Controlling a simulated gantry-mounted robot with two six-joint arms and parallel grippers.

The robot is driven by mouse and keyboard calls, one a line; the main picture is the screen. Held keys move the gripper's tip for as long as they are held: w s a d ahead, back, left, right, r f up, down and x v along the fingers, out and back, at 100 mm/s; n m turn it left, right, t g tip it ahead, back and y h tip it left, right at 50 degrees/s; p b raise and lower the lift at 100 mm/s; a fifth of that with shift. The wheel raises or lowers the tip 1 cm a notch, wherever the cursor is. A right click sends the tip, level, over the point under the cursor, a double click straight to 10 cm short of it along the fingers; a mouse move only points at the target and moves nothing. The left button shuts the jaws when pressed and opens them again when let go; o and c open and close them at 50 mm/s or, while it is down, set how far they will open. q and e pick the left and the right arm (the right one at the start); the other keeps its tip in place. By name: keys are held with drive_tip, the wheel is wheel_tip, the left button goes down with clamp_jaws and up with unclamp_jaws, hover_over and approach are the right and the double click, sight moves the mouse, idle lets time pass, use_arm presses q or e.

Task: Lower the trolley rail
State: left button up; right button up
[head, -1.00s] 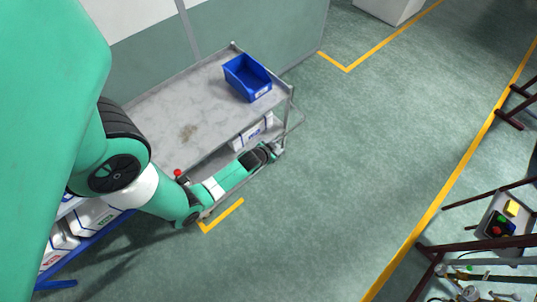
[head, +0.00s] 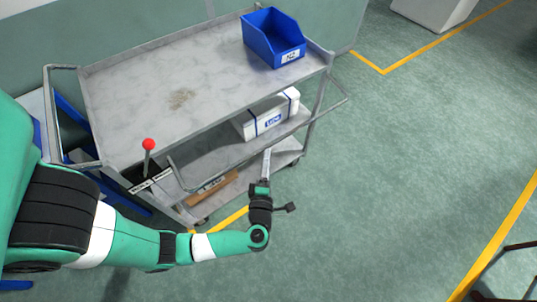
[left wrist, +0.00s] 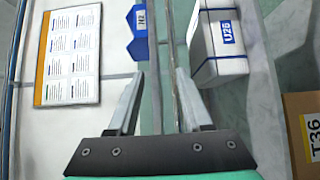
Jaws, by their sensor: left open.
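The grey trolley (head: 130,75) stands on the left in the head view. A thin metal rail (head: 234,163) runs along its front, standing out from the top deck's edge. A lever with a red knob (head: 148,144) stands upright at the trolley's front left corner. My left gripper (head: 267,156) is open in front of the rail, fingers pointing toward the trolley. In the left wrist view, long thin bars, seemingly the rail (left wrist: 181,60) and deck edge, run up between the spread fingers; contact cannot be told. My right gripper is not in view.
A blue bin (head: 272,40) sits on the top deck. A white box (head: 268,117) is on the shelf below, with a cardboard box (head: 213,187) lower down. A printed sheet (left wrist: 69,55) shows in the left wrist view.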

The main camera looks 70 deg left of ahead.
sight(278, 139)
use_arm(q)
drive_tip(key=shift+m+t+h, duration=0.3)
drive_tip(key=shift+t, duration=0.3)
drive_tip(key=w+a+b, duration=0.1)
drive_tip(key=w+a, duration=0.1)
drive_tip(key=w+a+f+b, duration=0.1)
drive_tip(key=w+a, duration=0.1)
drive_tip(key=a, duration=0.1)
drive_tip(key=w+a+f+b, duration=0.1)
drive_tip(key=w+a, duration=0.2)
drive_tip(key=shift+f+b, duration=0.25)
drive_tip(key=shift+b, duration=0.05)
clamp_jaws()
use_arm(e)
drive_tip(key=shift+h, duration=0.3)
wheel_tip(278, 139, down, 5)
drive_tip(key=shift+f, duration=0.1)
